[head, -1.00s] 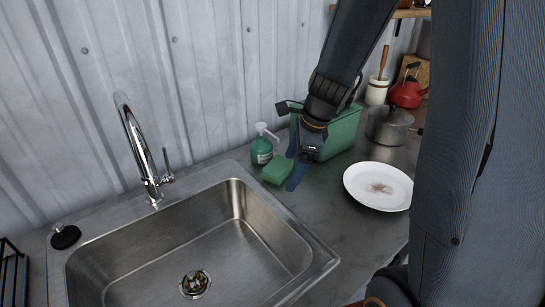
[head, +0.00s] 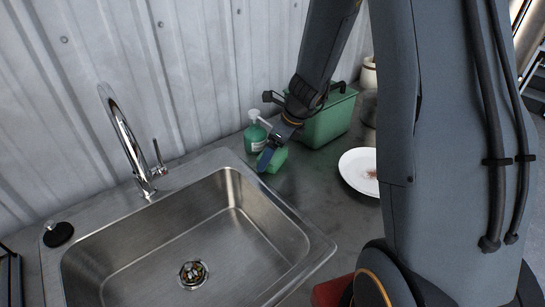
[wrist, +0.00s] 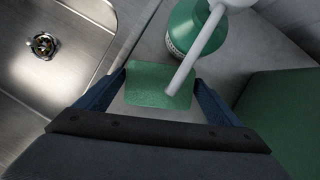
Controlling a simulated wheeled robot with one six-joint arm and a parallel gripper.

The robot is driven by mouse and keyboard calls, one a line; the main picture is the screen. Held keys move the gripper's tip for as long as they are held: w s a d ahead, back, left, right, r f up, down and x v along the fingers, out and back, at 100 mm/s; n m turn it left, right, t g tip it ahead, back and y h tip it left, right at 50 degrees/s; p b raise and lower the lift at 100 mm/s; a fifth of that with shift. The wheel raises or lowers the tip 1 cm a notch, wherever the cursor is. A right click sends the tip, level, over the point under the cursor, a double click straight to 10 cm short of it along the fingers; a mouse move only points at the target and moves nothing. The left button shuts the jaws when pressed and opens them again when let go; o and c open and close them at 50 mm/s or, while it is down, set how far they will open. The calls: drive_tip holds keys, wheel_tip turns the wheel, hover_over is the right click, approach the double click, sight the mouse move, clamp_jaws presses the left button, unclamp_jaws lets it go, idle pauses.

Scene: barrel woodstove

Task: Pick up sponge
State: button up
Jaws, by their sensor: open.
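The green sponge (head: 277,160) sits on the grey counter between the sink and the green bin, beside the soap bottle. In the head view my gripper (head: 270,156) is in front of it and hides part of it. In the wrist view the sponge (wrist: 158,86) lies between my two blue fingers, with the gripper (wrist: 160,92) open around it. The white pump spout of the soap bottle crosses over the sponge's right part in that view. I cannot tell whether the fingers touch the sponge.
A green soap bottle (head: 256,138) with a white pump stands right behind the sponge. A green bin (head: 328,120) is close on the right. The steel sink (head: 190,240) with its tap (head: 125,135) lies to the left. A white plate (head: 357,170) is on the counter.

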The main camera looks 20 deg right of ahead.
drive_tip(key=shift+f, duration=0.15)
drive_tip(key=c, duration=0.9)
